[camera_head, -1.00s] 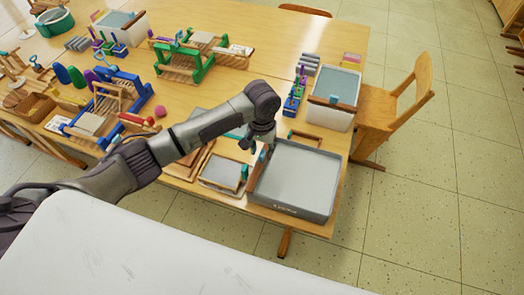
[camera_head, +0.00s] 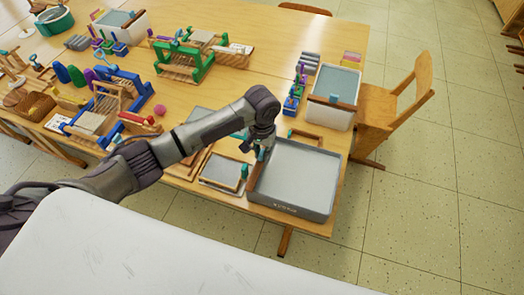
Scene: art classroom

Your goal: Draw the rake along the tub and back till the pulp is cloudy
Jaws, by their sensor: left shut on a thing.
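The grey tub (camera_head: 296,184) stands at the front right corner of the table, with a flat pale grey surface of pulp (camera_head: 300,175) inside. My left gripper (camera_head: 258,150) is over the tub's left rim, at its back left part. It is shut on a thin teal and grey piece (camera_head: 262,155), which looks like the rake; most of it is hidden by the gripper. I cannot tell whether its end touches the pulp. My right gripper is not in view.
A wooden frame with a grey screen (camera_head: 222,172) lies left of the tub. A white bin (camera_head: 330,112) stands behind it, near a wooden chair (camera_head: 400,105). Green (camera_head: 185,60) and blue (camera_head: 105,105) racks fill the table's left. Floor to the right is open.

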